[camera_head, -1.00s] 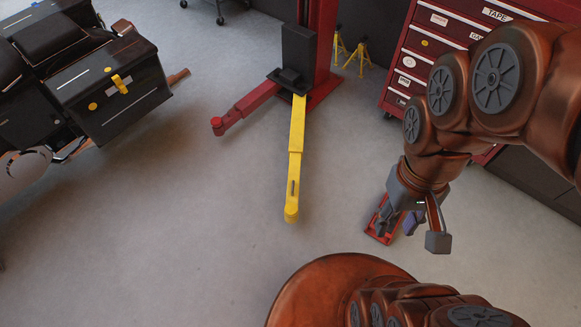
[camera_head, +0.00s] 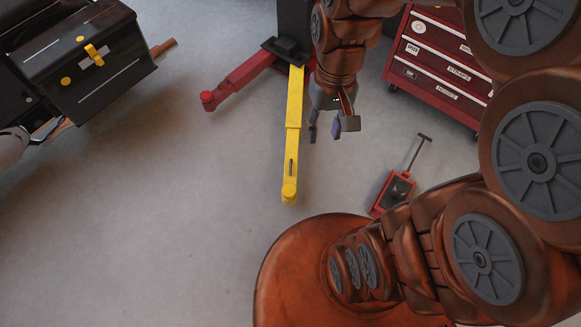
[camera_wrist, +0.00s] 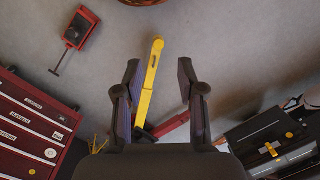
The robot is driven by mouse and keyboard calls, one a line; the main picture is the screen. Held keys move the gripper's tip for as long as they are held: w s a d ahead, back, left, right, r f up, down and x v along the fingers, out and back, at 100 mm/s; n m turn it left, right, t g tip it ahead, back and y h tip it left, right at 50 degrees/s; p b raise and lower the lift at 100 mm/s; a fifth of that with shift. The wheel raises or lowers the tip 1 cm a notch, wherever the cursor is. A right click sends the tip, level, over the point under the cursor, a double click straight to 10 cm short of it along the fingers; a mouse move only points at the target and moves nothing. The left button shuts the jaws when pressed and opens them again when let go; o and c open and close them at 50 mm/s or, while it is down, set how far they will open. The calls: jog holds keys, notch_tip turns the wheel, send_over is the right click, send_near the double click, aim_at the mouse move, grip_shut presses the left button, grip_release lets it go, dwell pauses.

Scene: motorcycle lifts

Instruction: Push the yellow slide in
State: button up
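The yellow slide (camera_head: 290,165) is the narrower outer part of a yellow lift arm (camera_head: 295,95) on the floor, with a rounded tip and a dark slot on top. It points toward my base from the lift column. My gripper (camera_head: 325,130) is just right of the yellow arm in the head view, apparently above the floor and apart from it. In the wrist view my gripper (camera_wrist: 158,80) is open and empty, and the yellow slide (camera_wrist: 151,72) shows between its fingers, farther off. The slide's inner end is inside the yellow arm.
A red lift arm (camera_head: 238,82) angles left from the column foot. A red floor jack (camera_head: 395,188) with a handle lies right. A red tool cabinet (camera_head: 440,60) stands behind. A motorcycle with a black case (camera_head: 85,65) is at left. The floor left of the slide is clear.

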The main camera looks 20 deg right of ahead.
jog(key=w+f+m+b, duration=0.1)
jog(key=w+f+b, duration=0.55)
jog(key=f, duration=0.35)
jog(key=w+f+b, duration=0.5)
jog(key=w+f, duration=0.2)
jog(key=f, duration=0.3)
jog(key=m+t+y+b, duration=0.1)
jog(key=m+t+b, duration=0.1)
jog(key=b, duration=1.7)
send_over(291, 164)
jog(key=d, duration=0.2)
notch_tip(291, 164, down, 41)
jog(key=shift+a+f+b, duration=0.25)
jog(key=shift+f+b, duration=0.15)
jog(key=shift+f, duration=0.85)
jog(key=shift+a+f+b, duration=0.3)
jog(key=shift+f+b, duration=0.15)
jog(key=shift+f, duration=0.75)
jog(key=shift+a+f+b, duration=0.25)
jog(key=shift+f+b, duration=0.15)
jog(key=shift+f, duration=0.85)
grip_shut()
